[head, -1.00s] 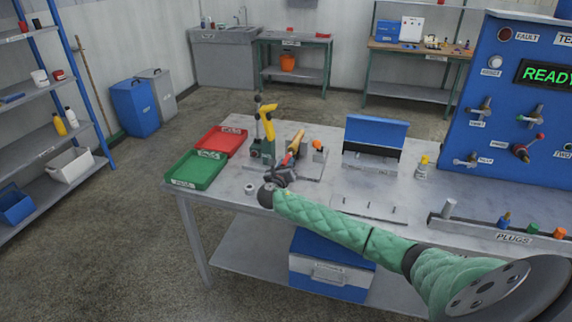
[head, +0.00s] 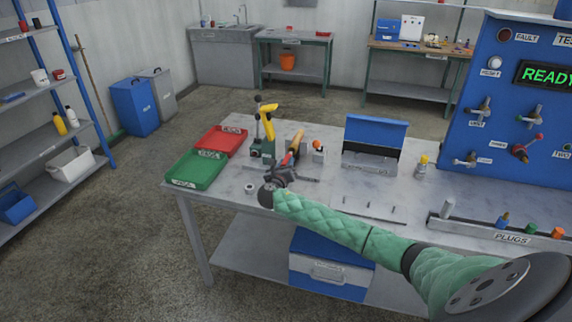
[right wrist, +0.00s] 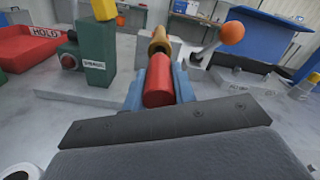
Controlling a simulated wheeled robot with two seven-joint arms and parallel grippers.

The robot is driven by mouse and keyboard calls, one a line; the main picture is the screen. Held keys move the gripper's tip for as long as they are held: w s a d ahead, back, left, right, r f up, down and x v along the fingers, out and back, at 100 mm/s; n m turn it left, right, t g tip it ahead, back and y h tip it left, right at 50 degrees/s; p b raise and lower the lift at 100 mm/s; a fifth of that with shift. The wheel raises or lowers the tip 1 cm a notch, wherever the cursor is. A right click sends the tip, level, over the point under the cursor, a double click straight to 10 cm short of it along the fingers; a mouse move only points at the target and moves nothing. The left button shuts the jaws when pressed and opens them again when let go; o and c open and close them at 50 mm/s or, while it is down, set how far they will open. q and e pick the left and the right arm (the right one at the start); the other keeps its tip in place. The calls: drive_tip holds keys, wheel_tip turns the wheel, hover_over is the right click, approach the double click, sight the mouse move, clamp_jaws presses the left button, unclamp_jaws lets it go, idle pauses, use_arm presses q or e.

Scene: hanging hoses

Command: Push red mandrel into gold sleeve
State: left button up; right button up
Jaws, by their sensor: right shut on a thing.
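The red mandrel (right wrist: 158,86) lies lengthwise between the blue-grey fingers of my right gripper (right wrist: 159,88), which is shut on it. In the head view, my right gripper (head: 288,161) is at the fixture on the workbench. The gold sleeve (right wrist: 160,43) is straight beyond the mandrel's far end and in line with it. It also shows in the head view (head: 297,139). The mandrel's far end appears to meet the sleeve; I cannot tell whether any of it is inside. My left gripper is not in view.
A green press block (right wrist: 97,52) with a yellow handle (head: 269,124) stands left of the sleeve. An orange-knobbed lever (right wrist: 231,34) is close on the right. Red (head: 222,139) and green (head: 196,170) trays lie left, a blue-lidded box (head: 375,135) right.

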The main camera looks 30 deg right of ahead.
sight(289, 157)
drive_tip(key=shift+w+d+p, duration=0.3)
drive_tip(key=shift+d, duration=0.05)
idle(0.5)
drive_tip(key=shift+p, duration=0.8)
idle(0.8)
drive_tip(key=shift+w+d, duration=0.3)
drive_tip(key=shift+d, duration=0.05)
idle(0.7)
drive_tip(key=shift+p, duration=0.55)
drive_tip(key=shift+w+d, duration=0.25)
drive_tip(key=shift+d, duration=0.05)
idle(1.1)
drive_tip(key=shift+p, duration=0.5)
drive_tip(key=shift+x, duration=0.8)
idle(1.3)
